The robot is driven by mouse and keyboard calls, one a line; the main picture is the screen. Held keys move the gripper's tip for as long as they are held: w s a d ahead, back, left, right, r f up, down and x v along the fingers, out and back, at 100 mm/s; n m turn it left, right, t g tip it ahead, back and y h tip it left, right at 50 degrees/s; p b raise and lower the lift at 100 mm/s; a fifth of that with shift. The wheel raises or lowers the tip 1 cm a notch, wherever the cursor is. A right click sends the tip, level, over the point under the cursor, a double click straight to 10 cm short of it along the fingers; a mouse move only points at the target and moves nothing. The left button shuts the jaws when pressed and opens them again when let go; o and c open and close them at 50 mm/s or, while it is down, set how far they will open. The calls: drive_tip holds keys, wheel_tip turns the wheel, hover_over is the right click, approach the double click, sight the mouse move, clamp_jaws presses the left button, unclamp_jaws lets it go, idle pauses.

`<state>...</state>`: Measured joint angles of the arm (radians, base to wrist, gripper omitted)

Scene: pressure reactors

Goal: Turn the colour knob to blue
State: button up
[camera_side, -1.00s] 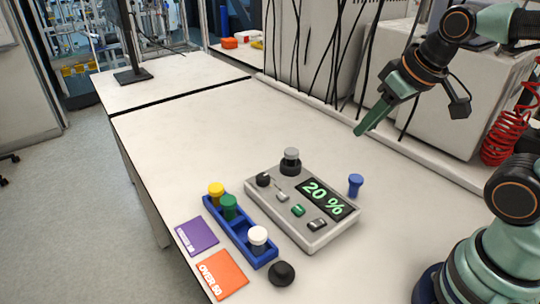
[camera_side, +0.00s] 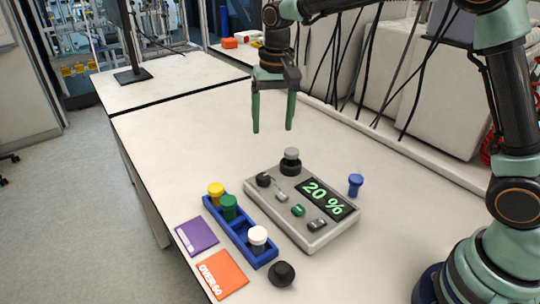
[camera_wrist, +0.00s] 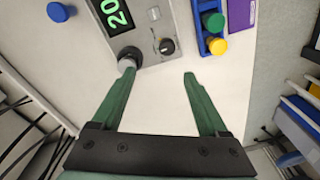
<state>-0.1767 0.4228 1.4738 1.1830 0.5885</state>
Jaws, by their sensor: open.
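A grey control box (camera_side: 276,216) sits on the table with a display (camera_side: 326,199) reading "20 %" in green. A small black knob (camera_side: 263,180) is at its far left corner; it also shows in the wrist view (camera_wrist: 167,46), with a small light mark on it. No blue indication shows on the box. A grey-capped vial (camera_side: 291,153) stands in a black socket on the box near the knob. My gripper (camera_side: 272,128) is open and empty, pointing down above the table behind the box. In the wrist view its fingers (camera_wrist: 160,75) are apart, the knob beyond their tips.
A blue rack (camera_side: 262,262) with yellow (camera_side: 216,188), green (camera_side: 229,203) and white (camera_side: 258,236) capped vials stands left of the box. Purple (camera_side: 196,236) and orange (camera_side: 222,275) cards lie beside it. A blue vial (camera_side: 356,181) and black piece (camera_side: 281,272) stand apart. The table behind is clear.

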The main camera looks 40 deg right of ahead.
sight(262, 176)
drive_tip(key=shift+m+g, duration=0.3)
drive_tip(key=shift+g, duration=0.1)
drive_tip(key=f, duration=0.5)
drive_tip(key=w+a+f, duration=0.1)
drive_tip(key=f, duration=0.4)
drive_tip(key=w+f, duration=0.1)
drive_tip(key=f, duration=0.4)
drive_tip(key=shift+a+f, duration=0.1)
drive_tip(key=shift+a, duration=0.2)
clamp_jaws()
drive_tip(key=shift+n, duration=0.4)
drive_tip(key=n, duration=1.1)
drive_tip(key=shift+a, duration=0.1)
